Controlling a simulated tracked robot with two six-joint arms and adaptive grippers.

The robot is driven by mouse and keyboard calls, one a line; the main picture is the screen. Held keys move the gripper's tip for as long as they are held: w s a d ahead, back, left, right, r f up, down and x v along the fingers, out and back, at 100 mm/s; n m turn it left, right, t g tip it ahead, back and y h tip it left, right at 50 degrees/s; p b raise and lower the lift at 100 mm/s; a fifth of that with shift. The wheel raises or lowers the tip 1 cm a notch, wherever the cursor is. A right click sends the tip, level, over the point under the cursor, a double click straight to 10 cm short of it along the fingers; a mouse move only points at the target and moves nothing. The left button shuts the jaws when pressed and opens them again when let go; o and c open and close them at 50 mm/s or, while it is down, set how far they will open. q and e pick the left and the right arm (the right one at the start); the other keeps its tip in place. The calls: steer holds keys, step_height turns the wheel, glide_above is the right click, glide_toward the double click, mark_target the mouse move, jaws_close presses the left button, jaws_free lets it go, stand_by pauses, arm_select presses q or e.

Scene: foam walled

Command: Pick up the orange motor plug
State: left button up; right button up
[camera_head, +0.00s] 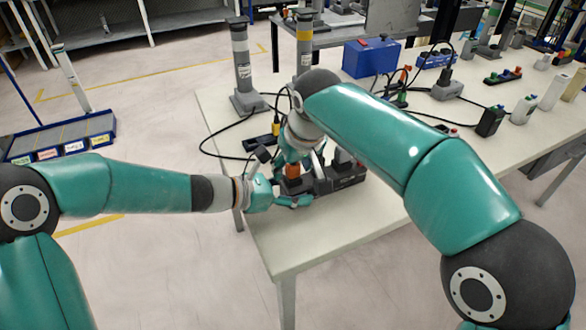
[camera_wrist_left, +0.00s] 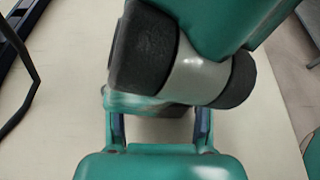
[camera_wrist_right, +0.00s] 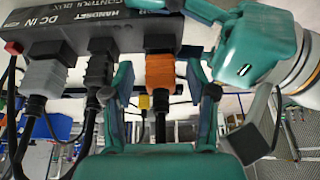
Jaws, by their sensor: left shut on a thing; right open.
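The orange motor plug (camera_head: 292,171) sits in the side of the dark control box (camera_head: 342,180) on the white table. In the right wrist view the plug (camera_wrist_right: 160,72) is seated in the box (camera_wrist_right: 90,28), its cable hanging down. My right gripper (camera_wrist_right: 163,92) is open, with one finger on each side of the plug; the plug is closer to the left finger. My left gripper (camera_head: 300,200) is shut on the near end of the box. In the left wrist view, my other arm hides most of the box between the fingers (camera_wrist_left: 160,128).
Grey plug (camera_wrist_right: 45,75) and black plug (camera_wrist_right: 100,72) sit beside the orange one, with cables. Grey posts (camera_head: 243,70) stand at the table's back left. The table's front is clear.

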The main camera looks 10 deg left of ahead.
jaws_close()
stand_by(0.3)
steer(key=shift+r, duration=4.95)
arm_select(q)
steer(key=o, duration=1.4)
